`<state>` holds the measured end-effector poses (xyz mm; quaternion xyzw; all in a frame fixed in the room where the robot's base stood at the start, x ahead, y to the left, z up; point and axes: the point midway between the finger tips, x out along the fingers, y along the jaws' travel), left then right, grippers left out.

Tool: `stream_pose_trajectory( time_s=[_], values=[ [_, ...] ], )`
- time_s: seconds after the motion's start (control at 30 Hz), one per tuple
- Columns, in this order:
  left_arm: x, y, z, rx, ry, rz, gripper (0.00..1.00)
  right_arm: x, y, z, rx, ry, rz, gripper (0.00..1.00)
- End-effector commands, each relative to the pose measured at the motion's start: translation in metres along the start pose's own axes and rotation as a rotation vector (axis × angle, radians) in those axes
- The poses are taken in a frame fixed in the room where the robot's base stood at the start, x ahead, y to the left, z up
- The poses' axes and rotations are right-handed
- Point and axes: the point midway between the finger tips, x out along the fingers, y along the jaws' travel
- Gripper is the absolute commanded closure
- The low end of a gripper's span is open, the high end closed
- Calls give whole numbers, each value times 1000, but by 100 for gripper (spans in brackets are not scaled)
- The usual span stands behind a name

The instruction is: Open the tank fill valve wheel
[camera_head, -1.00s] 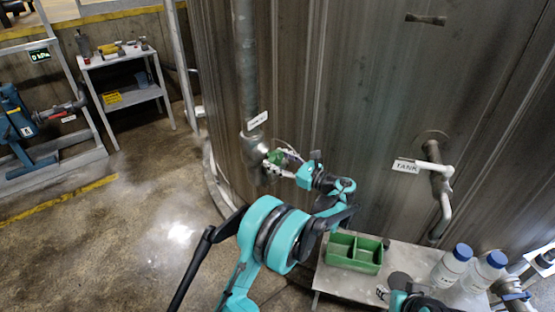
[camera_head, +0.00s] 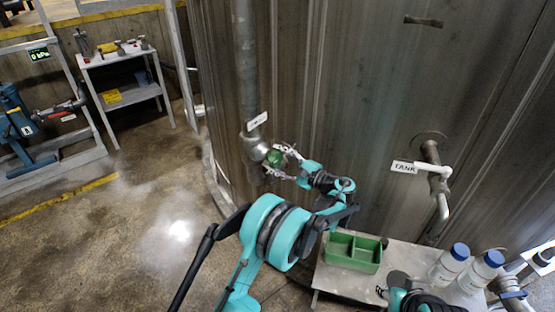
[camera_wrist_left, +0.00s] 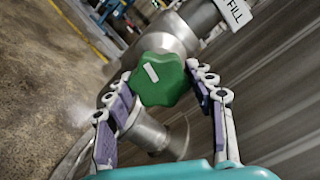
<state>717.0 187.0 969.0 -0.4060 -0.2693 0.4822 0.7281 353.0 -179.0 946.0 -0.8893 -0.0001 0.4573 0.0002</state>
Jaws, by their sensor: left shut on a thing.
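The tank fill valve wheel is a green lobed knob (camera_head: 274,158) with a white mark on its face, on a metal valve at the foot of a vertical pipe. The knob (camera_wrist_left: 158,79) fills the middle of the left wrist view, below a FILL label (camera_wrist_left: 234,13). My left gripper (camera_head: 279,157) reaches it from the right. In the left wrist view its fingertips (camera_wrist_left: 160,72) bear on opposite sides of the knob. My right gripper (camera_head: 384,292) shows only in small part at the bottom edge, and its fingers are unclear.
A TANK-labelled pipe with a white handle (camera_head: 434,169) juts from the tank wall at right. A low bench (camera_head: 397,257) below carries a green divided tray (camera_head: 352,264) and white bottles with blue caps (camera_head: 450,267).

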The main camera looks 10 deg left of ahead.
Motion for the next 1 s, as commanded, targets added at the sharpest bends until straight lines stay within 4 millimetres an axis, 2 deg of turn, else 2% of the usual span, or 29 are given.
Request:
stream_pose_trajectory(
  time_s=[1.0],
  values=[
    [0, -2, 1, -965, 0, -1, 75, -6, 0, -4, 0, 0, 0, 60]
  ],
)
